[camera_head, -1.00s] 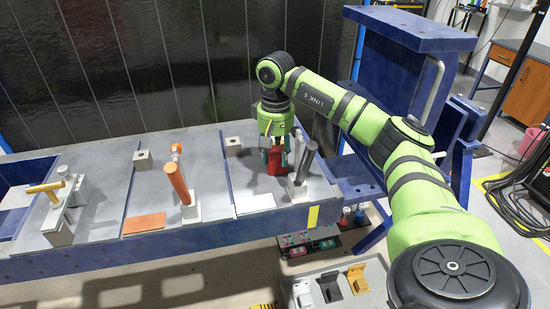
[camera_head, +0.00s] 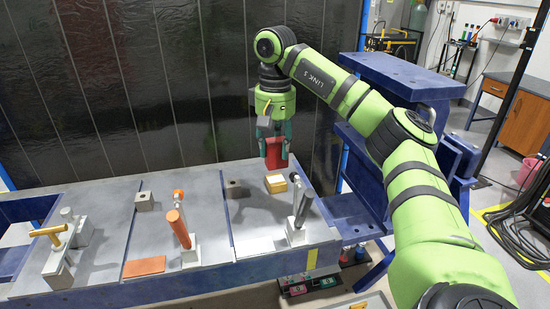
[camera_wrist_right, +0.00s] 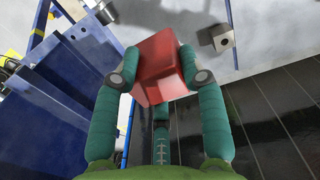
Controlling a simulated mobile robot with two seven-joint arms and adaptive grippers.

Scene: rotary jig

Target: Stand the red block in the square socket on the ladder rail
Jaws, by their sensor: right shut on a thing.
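The red block (camera_head: 274,155) is between the fingers of my right gripper (camera_head: 273,142), which is shut on it. Gripper and block hang above the table, at the back of its right-hand panel. In the right wrist view the red block (camera_wrist_right: 160,68) sits tilted between the two teal fingertips. Below it in the head view is a small yellow block (camera_head: 275,184) with a pale top, apart from the red block. A grey block with a dark hole (camera_head: 233,188) stands to its left. I cannot tell which part is the square socket. My left gripper is not in view.
An upright dark-handled clamp (camera_head: 301,208) stands in front, right of the yellow block. An orange-handled clamp (camera_head: 178,228) and a yellow-handled one (camera_head: 47,231) stand farther left. A second grey holed block (camera_head: 144,201) is at the back. A blue frame (camera_head: 405,75) rises on the right.

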